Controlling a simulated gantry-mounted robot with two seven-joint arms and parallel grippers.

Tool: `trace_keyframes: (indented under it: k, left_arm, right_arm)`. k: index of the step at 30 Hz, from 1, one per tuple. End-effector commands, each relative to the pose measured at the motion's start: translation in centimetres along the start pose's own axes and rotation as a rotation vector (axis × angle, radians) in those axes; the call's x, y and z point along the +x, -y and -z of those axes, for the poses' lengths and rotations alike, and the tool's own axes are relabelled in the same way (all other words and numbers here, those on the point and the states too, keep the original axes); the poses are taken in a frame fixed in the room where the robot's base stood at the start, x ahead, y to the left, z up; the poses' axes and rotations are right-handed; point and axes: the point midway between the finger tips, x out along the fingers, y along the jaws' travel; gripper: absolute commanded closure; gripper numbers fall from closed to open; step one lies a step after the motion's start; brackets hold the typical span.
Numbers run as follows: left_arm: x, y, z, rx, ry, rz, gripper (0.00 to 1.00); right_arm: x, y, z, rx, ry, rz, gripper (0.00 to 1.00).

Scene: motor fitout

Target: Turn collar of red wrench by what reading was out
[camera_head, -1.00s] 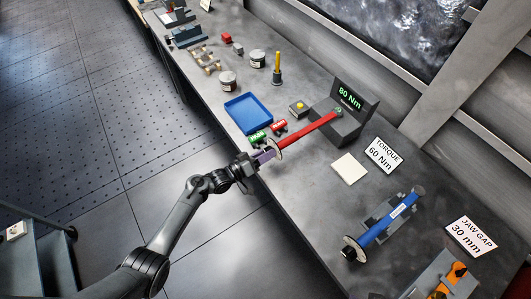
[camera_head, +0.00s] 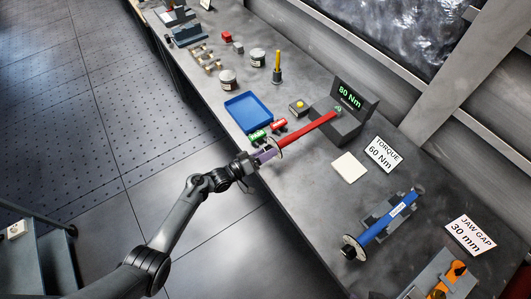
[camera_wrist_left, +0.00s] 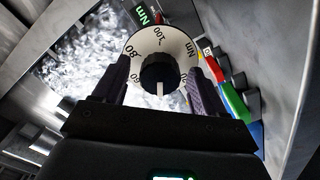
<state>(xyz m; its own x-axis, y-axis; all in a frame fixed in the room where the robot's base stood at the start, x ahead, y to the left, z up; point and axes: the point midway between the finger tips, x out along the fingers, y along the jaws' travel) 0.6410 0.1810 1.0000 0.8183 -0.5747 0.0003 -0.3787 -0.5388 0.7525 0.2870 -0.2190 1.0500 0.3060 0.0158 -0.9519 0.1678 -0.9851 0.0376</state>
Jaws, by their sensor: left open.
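The red wrench (camera_head: 308,130) lies with its far end in the tester, whose display (camera_head: 349,95) reads 80 Nm. Its near end carries a white dial disc (camera_head: 277,147). A sign (camera_head: 383,155) reads TORQUE 60 Nm. My right gripper is not in view.
A green block (camera_head: 257,137) and a red block (camera_head: 279,125) lie close by the dial, near a blue tray (camera_head: 248,111). A blue wrench (camera_head: 384,224) rests in a holder, nearer. A pale pad (camera_head: 349,167) lies before the sign. A yellow-button box (camera_head: 298,108) stands beside the tester.

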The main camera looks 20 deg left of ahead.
Motion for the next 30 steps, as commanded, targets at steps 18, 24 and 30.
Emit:
trace_keyframes:
  k: [18, 24, 30]
  left_arm:
    - [-6.1, 0.1, -0.1, 0.001, 0.001, 0.002, 0.29]
    - [-9.0, 0.1, -0.1, 0.001, 0.001, 0.001, 0.29]
    - [-10.6, 0.0, -0.1, 0.0, 0.001, 0.001, 0.29]
  right_arm:
    - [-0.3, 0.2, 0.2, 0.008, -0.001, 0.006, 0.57]
    - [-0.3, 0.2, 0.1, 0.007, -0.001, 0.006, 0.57]
    - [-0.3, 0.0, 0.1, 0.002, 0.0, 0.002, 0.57]
